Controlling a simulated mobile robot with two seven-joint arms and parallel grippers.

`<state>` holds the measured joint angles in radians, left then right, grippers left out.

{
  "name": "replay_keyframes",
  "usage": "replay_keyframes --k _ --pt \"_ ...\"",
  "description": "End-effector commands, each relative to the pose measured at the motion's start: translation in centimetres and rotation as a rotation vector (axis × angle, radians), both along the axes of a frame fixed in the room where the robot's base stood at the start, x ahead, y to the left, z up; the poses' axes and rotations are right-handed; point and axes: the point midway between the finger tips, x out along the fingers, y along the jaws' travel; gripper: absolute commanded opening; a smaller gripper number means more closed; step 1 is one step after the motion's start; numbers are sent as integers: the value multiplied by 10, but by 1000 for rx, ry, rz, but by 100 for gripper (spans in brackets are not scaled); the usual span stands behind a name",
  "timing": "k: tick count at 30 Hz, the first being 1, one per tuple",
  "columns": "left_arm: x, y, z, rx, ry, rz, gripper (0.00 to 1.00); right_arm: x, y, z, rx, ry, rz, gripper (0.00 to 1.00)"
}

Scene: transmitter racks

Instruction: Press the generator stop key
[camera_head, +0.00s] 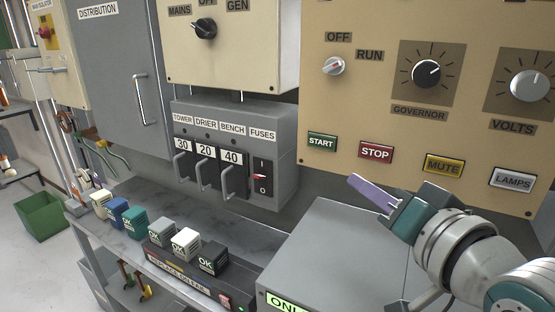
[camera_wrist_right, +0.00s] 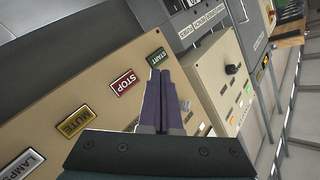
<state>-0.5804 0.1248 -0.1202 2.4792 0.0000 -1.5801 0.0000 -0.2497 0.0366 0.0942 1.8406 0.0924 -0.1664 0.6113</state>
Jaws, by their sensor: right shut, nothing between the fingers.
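The red STOP key (camera_head: 376,151) is on the lower part of the cream generator panel (camera_head: 440,110), between the green START key (camera_head: 322,142) and the yellow MUTE key (camera_head: 444,164). My right gripper (camera_head: 353,180) is shut and empty, its purple fingers pointing up and left, just below and left of the STOP key in the head view. In the right wrist view the fingers (camera_wrist_right: 160,74) overlap the area beside START (camera_wrist_right: 156,57), with STOP (camera_wrist_right: 125,82) to their left. I see no contact with any key. My left gripper is not in view.
A grey box (camera_head: 335,245) stands below the panel, close under my right gripper. The white LAMPS key (camera_head: 513,180) is right of MUTE. A fuse box (camera_head: 230,150) hangs left of the panel. Several coloured blocks stand on the bench (camera_head: 110,215) at the left.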

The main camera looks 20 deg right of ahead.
Motion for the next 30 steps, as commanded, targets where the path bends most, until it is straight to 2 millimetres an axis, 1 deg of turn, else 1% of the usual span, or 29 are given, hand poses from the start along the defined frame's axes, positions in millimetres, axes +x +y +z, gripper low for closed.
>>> replay_keyframes --k 7,11,14,24,30 --pt "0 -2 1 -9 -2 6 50 0 0 1 -1 1 1 0" --pt "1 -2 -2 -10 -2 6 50 4 -4 -1 -3 0 2 0" --pt "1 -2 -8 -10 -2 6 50 10 -11 -2 -4 0 2 0" --pt "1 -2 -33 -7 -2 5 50 41 -48 -2 -6 0 0 0" --pt "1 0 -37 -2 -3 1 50 53 -62 -1 -3 3 2 0"
